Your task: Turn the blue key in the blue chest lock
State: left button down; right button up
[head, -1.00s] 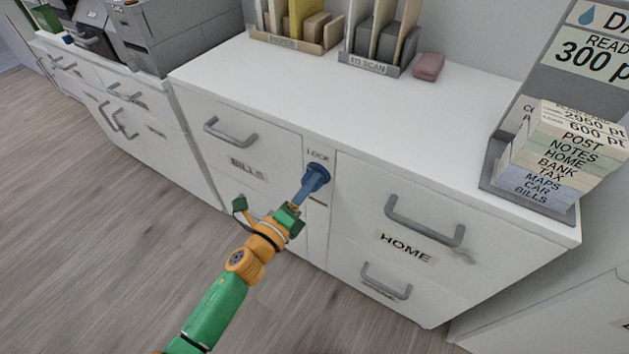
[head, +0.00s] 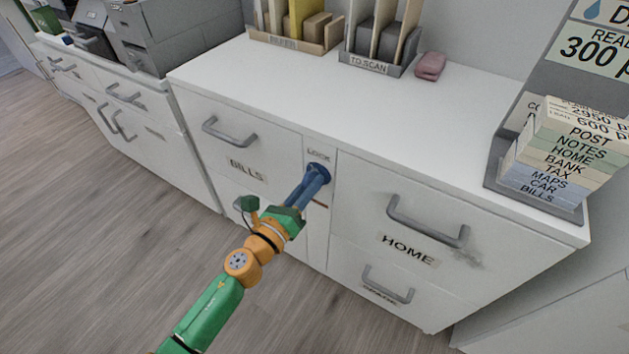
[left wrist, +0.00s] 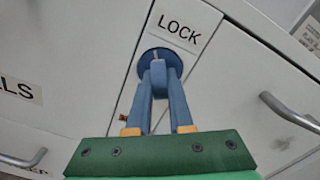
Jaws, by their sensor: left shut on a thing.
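The round blue lock (head: 319,170) sits on the narrow white panel between the BILLS and HOME drawers, under a LOCK label. In the left wrist view the fingertips (left wrist: 158,73) are shut on the blue key (left wrist: 158,68), right at the lock face. The key is mostly hidden by the fingers, so its depth and angle are unclear. My right gripper is not in view.
Drawer handles stick out on both sides: BILLS (head: 229,132) to the left and HOME (head: 427,222) to the right. The white desktop (head: 400,110) holds file sorters, a pink block (head: 431,66) and a stack of labelled blocks (head: 552,160).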

pick_arm(q)
jog(key=shift+m, duration=1.5)
jog(key=shift+w+m+b, duration=0.1)
jog(key=shift+m+b, duration=0.3)
jog(key=shift+m, duration=0.4)
jog(key=m, duration=0.2)
jog(key=shift+a+m, duration=0.1)
jog(key=shift+m, duration=0.3)
jog(key=c, duration=0.6)
grip_release()
jog(key=shift+a, duration=0.1)
jog(key=shift+c, duration=0.2)
jog(key=v, duration=0.6)
jog(key=shift+f, duration=0.1)
